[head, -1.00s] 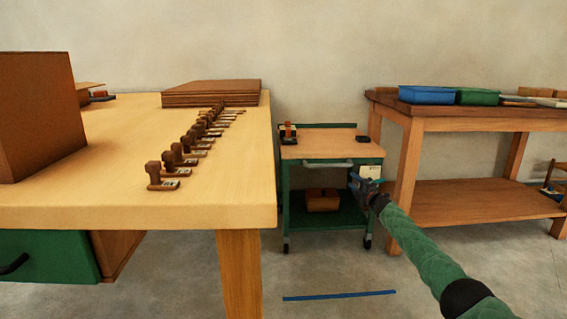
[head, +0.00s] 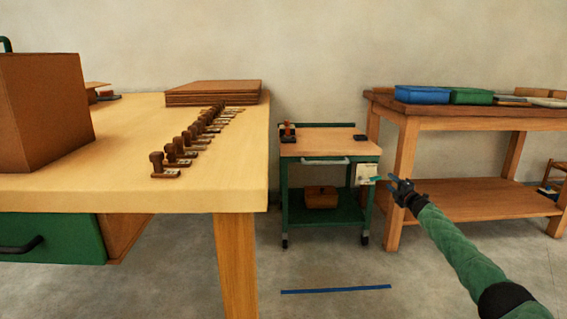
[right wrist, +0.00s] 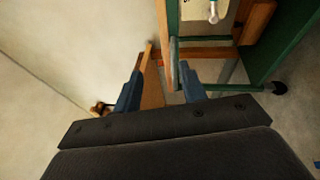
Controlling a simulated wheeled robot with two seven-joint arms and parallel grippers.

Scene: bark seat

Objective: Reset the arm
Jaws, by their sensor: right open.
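My right arm comes in from the lower right of the head view with a green sleeve. Its gripper (head: 394,183) is open, with nothing between the fingers. It is in the air to the right of the green cart (head: 284,195) and in front of the right table's leg. In the right wrist view the two blue fingers (right wrist: 160,95) stand apart, with table wood and floor visible beyond them. My left gripper is not in view.
A long light table (head: 120,190) with a row of stamps (head: 180,150) and a brown box (head: 40,112) fills the left. A wooden table (head: 470,124) with blue and green trays stands right. A white card (head: 366,172) hangs on the cart. Open floor with blue tape (head: 336,289) lies in front.

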